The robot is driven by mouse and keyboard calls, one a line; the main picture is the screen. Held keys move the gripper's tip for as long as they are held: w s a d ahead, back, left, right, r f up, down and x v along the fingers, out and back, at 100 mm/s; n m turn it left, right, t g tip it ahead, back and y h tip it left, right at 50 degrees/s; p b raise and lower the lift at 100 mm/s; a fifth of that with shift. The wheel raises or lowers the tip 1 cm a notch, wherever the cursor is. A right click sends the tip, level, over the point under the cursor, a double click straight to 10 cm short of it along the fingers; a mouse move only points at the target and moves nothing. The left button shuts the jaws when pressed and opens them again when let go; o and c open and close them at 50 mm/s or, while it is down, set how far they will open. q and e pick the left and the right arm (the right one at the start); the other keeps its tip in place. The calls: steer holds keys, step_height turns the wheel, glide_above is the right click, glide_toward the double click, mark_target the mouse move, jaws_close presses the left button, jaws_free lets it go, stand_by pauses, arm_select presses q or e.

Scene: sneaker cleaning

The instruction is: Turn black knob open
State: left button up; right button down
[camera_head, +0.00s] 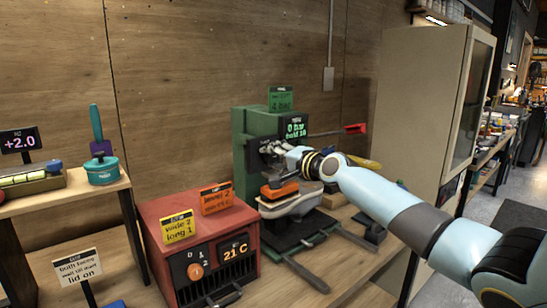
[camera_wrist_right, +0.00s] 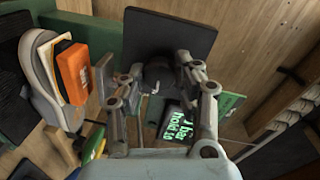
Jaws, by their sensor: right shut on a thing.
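The black knob (camera_wrist_right: 158,76) is on a dark square face of the green machine and shows between my fingers in the right wrist view. My right gripper (camera_wrist_right: 155,80) is shut on it, one finger on each side. In the head view my right gripper (camera_head: 270,148) reaches the front of the green machine (camera_head: 241,150) from the right and hides the knob. The machine's display (camera_head: 294,128) reads "0 bar" and "hold 10". My left gripper is not in view.
A pale sneaker (camera_head: 295,205) with an orange block (camera_head: 279,190) sits below the gripper. A red handle (camera_head: 355,128) sticks out to the right. A red heater box (camera_head: 176,238) stands at the left, and a tall cabinet (camera_head: 415,95) stands behind my arm.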

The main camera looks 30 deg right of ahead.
steer(key=shift+m, duration=0.5)
steer(key=c, duration=0.9)
jaws_free()
steer(key=shift+c, duration=0.2)
steer(key=s+d+r, duration=0.1)
steer(key=s, duration=1.1)
steer(key=shift+r, duration=0.15)
